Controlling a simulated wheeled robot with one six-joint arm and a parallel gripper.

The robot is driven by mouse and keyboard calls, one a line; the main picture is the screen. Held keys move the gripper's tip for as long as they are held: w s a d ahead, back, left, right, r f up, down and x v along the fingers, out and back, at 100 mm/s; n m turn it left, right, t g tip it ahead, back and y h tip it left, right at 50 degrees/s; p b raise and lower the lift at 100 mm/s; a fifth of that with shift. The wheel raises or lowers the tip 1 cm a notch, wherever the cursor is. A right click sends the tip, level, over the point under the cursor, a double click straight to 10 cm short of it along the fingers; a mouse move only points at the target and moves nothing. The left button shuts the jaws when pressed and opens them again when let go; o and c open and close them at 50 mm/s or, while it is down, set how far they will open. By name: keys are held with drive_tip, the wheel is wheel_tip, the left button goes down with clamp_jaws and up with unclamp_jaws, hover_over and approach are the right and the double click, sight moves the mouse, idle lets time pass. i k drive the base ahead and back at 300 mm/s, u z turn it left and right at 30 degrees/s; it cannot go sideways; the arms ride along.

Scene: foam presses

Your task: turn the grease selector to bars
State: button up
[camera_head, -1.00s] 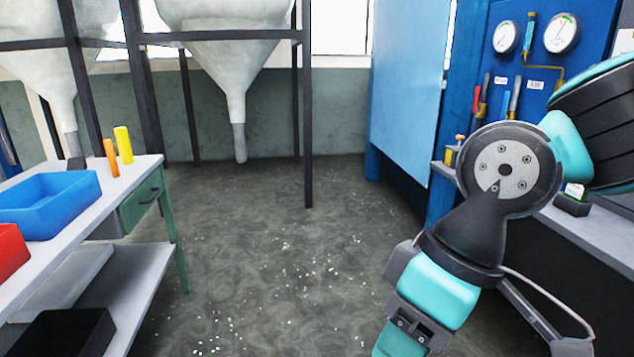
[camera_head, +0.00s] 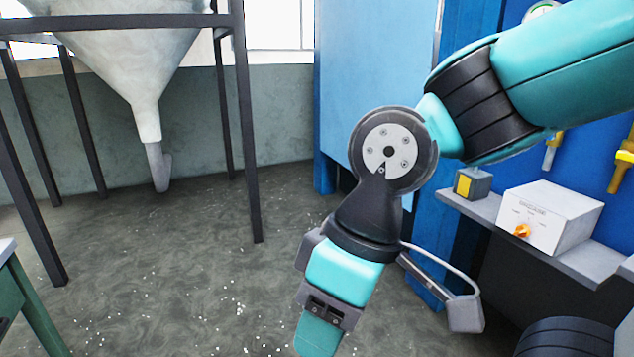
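The grease selector is a white box (camera_head: 550,217) on a grey shelf at the right, with dark lettering along the top of its front. An orange knob (camera_head: 522,230) sits low on that front, with small marks around it too small to read. I cannot tell which mark the knob points to. My gripper (camera_head: 318,338) hangs low in the middle of the picture, to the left of the box and apart from it. Its end runs down toward the bottom edge, and its fingers cannot be made out as open or shut.
A small grey box with a yellow face (camera_head: 464,186) stands left of the selector on the shelf (camera_head: 470,207). A blue panel (camera_head: 365,80) rises behind my arm. A hopper on dark legs (camera_head: 135,60) stands at the left. Floor (camera_head: 170,270) strewn with white bits lies open between.

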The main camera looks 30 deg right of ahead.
sight(523, 230)
drive_tip(key=i, duration=2.05)
drive_tip(key=z, duration=3.7)
